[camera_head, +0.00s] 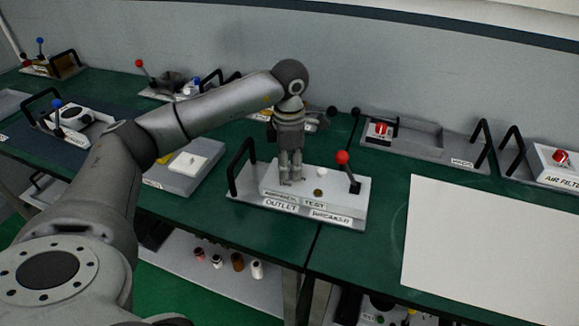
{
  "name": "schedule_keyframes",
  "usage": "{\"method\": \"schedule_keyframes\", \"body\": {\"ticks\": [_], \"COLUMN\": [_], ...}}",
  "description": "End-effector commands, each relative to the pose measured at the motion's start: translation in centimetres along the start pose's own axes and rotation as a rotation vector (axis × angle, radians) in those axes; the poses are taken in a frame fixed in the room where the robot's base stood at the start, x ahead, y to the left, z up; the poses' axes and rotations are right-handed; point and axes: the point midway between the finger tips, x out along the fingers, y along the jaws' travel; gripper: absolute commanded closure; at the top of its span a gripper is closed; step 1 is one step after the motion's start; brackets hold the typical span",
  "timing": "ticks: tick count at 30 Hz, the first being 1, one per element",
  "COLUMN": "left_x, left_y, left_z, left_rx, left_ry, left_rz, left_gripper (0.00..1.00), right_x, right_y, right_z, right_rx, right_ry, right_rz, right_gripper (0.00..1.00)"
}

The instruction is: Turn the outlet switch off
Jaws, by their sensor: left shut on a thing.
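The outlet box (330,188) is a white unit on a grey base with a black handle at its left. My left gripper (290,181) points down at the left part of the box, above the "OUTLET" label. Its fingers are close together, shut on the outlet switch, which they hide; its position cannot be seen. My right gripper is not in view.
A large white panel (490,245) lies on the green table at right. Units with red knobs (380,129) and black handles stand behind and at right. A grey box (185,165) and a blue-knobbed unit (75,120) are at left. Small bottles (238,262) stand on a lower shelf.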

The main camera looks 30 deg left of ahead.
Motion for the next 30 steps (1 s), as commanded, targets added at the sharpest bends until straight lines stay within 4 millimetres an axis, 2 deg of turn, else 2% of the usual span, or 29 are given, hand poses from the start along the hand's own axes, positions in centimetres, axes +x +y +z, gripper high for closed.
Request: {"method": "schedule_keyframes", "body": {"ticks": [11, 12, 17, 26, 30], "left_x": [-0.1, -0.1, -0.1, -0.1, -1.2], "left_y": [0.0, 0.0, 0.0, 0.0, 0.1], "left_z": [0.0, 0.0, 0.0, 0.0, 0.1], "left_rx": [0.004, 0.004, 0.003, 0.003, 0.003], "left_ry": [-0.001, -0.001, -0.001, 0.000, -0.003], "left_rz": [0.001, 0.001, 0.001, 0.000, 0.003], "left_gripper": [0.96, 0.68, 0.49, 0.49, 0.49], "right_x": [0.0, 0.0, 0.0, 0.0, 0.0], "right_y": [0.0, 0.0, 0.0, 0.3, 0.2], "right_z": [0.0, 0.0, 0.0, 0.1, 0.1], "right_rx": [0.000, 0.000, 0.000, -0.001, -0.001], "right_ry": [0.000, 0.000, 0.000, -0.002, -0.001], "right_rz": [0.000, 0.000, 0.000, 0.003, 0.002], "right_gripper": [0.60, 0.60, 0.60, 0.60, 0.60]}}
